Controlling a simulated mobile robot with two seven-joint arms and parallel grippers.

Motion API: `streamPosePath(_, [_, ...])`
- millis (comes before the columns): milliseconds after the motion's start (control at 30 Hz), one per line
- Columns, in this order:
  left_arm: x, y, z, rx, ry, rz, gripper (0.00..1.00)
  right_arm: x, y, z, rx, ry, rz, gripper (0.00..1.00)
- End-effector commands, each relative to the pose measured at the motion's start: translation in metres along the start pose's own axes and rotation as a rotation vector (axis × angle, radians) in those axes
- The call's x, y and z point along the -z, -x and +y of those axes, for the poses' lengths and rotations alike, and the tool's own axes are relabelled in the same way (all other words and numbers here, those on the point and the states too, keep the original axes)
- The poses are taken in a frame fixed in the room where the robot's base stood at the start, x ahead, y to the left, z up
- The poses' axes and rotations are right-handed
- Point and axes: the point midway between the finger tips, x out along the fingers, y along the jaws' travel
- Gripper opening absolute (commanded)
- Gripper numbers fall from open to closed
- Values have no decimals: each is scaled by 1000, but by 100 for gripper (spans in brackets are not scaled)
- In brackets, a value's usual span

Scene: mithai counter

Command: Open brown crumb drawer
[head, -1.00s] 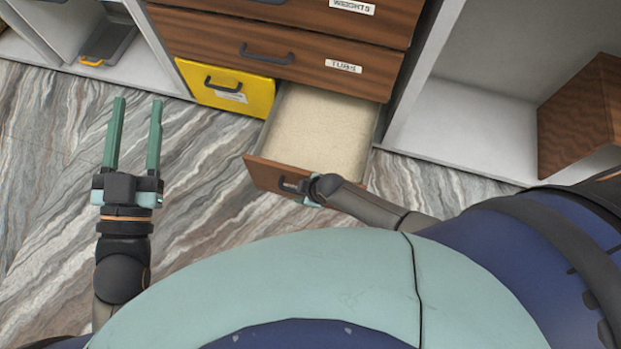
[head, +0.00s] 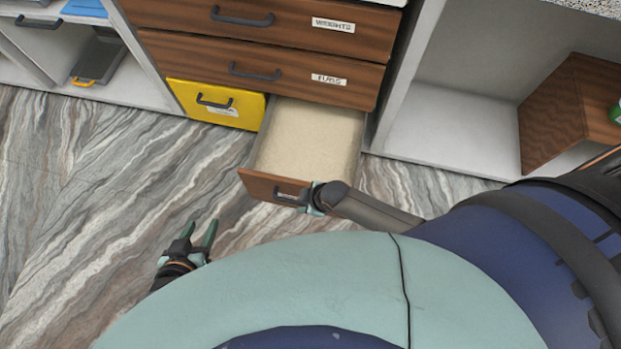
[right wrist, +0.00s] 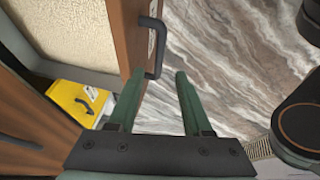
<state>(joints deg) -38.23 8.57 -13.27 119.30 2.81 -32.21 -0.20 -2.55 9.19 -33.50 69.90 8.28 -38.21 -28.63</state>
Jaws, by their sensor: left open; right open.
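The brown crumb drawer (head: 258,186) is pulled well out of the cabinet beside the yellow drawer. Its inside shows a pale, speckled beige surface. The right gripper (head: 310,200) is at the drawer's front, by its dark handle (head: 286,197). In the right wrist view my right gripper (right wrist: 159,75) is open, with the handle (right wrist: 154,38) at its fingertips, the near end close to the left finger. The brown front (right wrist: 131,40) stands left of the fingers. My left gripper (head: 196,238) is open and empty above the floor, low in the head view.
The yellow drawer (head: 180,95) is shut; it also shows in the right wrist view (right wrist: 65,98). Two shut brown drawers labelled weights (head: 290,35) and tubs (head: 200,62) are above. An open shelf with a brown box (head: 548,110) stands right. Marbled floor (head: 90,190) is clear at left.

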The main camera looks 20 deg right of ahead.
Motion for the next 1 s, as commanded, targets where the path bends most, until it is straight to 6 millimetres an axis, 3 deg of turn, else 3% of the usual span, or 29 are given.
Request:
streamPosePath(100, [10,9,3,-5,4,-8,50,1,28,0,0,2,0,50])
streamPosePath(300, [16,12,5,-7,4,-6,50,0,47,0,1,1,0,50])
streamPosePath(1000, [16,11,6,-8,4,-3,50,0,50,0,1,0,0,50])
